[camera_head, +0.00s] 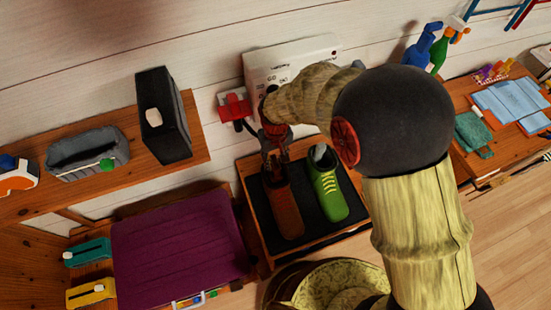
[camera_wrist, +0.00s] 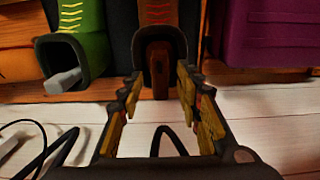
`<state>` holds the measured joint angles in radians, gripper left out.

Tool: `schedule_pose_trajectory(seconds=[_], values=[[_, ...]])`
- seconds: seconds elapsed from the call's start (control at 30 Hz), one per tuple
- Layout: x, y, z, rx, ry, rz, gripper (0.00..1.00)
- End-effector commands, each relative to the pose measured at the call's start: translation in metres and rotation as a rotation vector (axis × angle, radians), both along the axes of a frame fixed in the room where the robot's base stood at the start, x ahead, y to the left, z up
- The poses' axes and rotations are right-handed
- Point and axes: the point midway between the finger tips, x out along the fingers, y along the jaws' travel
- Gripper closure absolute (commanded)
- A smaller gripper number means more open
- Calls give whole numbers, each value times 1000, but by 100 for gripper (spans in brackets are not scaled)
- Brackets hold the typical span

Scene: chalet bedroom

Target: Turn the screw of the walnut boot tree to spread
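A brown boot (camera_head: 283,208) stands on a dark mat; in the wrist view its opening (camera_wrist: 160,42) faces me. A dark brown piece (camera_wrist: 160,72), which looks like the end of the walnut boot tree, sticks out of this opening. I cannot make out the screw itself. My gripper (camera_wrist: 160,82) is open, its fingers on either side of the brown piece, with a visible gap to each.
A green boot (camera_head: 328,188) with a grey insert (camera_wrist: 63,82) stands close beside the brown one. The black mat (camera_head: 262,215) lies on a low wooden stand. A purple panel (camera_head: 178,238) is at the left, and a white wall is behind. Dark cables (camera_wrist: 65,140) show near the gripper.

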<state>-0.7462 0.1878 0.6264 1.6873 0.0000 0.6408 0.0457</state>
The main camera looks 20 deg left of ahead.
Motion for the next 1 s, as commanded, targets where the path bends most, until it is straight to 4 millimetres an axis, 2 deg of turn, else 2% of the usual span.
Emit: schedule_pose_trajectory(seconds=[0.17,0.6,0.8,1.0], values=[[1,1,18,3,-4,0,65],[1,1,100,2,-2,0,65],[1,0,117,1,-1,0,65],[0,0,119,0,0,0,65]])
